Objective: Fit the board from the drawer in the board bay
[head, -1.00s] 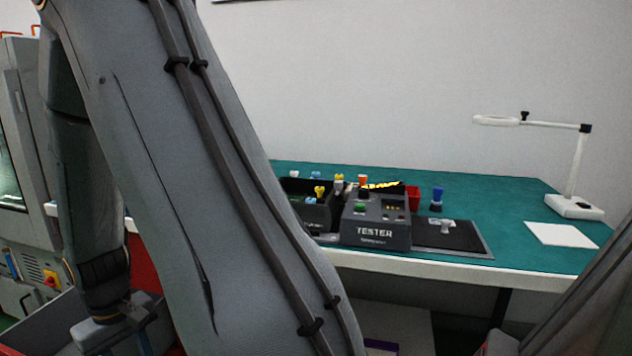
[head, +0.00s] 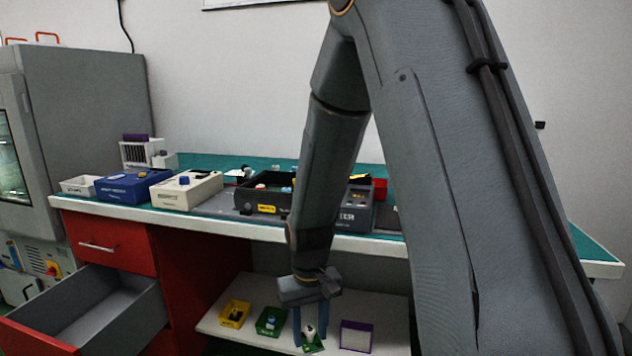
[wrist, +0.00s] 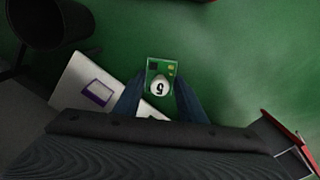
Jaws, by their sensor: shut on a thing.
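My gripper (head: 310,322) hangs in front of the low shelf in the head view, its blue fingers pointing down. It is shut on a small green board (head: 313,347) with a white knob. The board also shows between the fingers in the wrist view (wrist: 153,68), its white knob marked with a dark figure like a 5. The red drawer (head: 38,338) at the lower left stands open, and its visible grey inside looks empty. A dark open box with a yellow label (head: 267,209) is on the bench. The tester (head: 357,216) beside it is partly behind my arm. I cannot make out the board bay.
On the bench stand a blue box (head: 130,187) and a cream box (head: 187,192).

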